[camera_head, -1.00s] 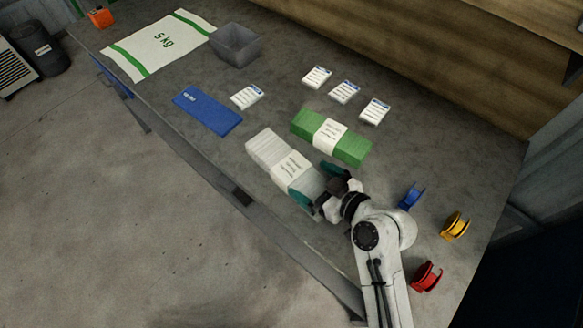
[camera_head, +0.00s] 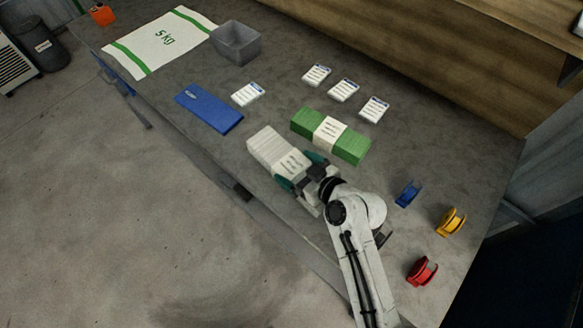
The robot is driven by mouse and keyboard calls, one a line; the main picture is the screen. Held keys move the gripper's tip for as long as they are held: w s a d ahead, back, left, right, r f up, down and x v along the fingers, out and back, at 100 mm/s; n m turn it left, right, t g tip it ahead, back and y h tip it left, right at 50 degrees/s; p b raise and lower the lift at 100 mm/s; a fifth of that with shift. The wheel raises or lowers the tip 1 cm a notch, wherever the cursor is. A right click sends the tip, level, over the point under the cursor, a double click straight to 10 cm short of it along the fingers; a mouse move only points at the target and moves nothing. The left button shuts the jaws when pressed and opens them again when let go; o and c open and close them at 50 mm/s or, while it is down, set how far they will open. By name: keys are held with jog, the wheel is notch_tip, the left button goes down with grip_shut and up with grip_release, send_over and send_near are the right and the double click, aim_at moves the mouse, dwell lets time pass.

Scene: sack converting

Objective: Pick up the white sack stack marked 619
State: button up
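The white sack stack (camera_head: 267,146) lies on the grey workbench (camera_head: 225,180) with a paper band (camera_head: 291,164) around its middle. The print on the band is too small to read. My gripper (camera_head: 301,170) is over the near right part of the stack, by the band. Its two teal fingers are apart, one on each side of the stack. The stack's right end is partly hidden by my gripper and wrist. I cannot tell whether the fingers touch its sides. The stack appears to rest on the bench.
A green banded stack (camera_head: 352,147) lies close behind, right of my gripper. Blue, yellow and red spools (camera_head: 422,270) stand at right.

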jog(key=c, duration=0.7)
jog(key=shift+r, duration=0.1)
jog(key=shift+c, duration=0.5)
